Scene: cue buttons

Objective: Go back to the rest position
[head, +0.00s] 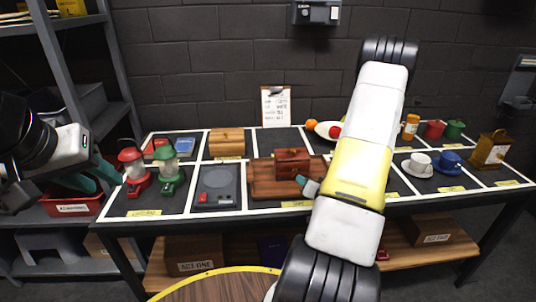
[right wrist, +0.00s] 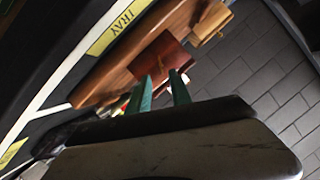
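My left gripper (head: 100,178) is at the left of the head view, in front of the shelf rack and beside the table's left end. Its teal fingers look apart, with nothing seen between them. My right arm crosses the middle of the head view. My right gripper (head: 301,181) is low at the front of the wooden tray, largely hidden by the arm. In the right wrist view its two teal fingers (right wrist: 163,92) are apart and empty. A dark red box (head: 292,161) stands on the tray (head: 262,185); it also shows just beyond the fingertips in the right wrist view (right wrist: 155,60).
The table is divided by white strips. A round table edge (head: 205,277) is in front.

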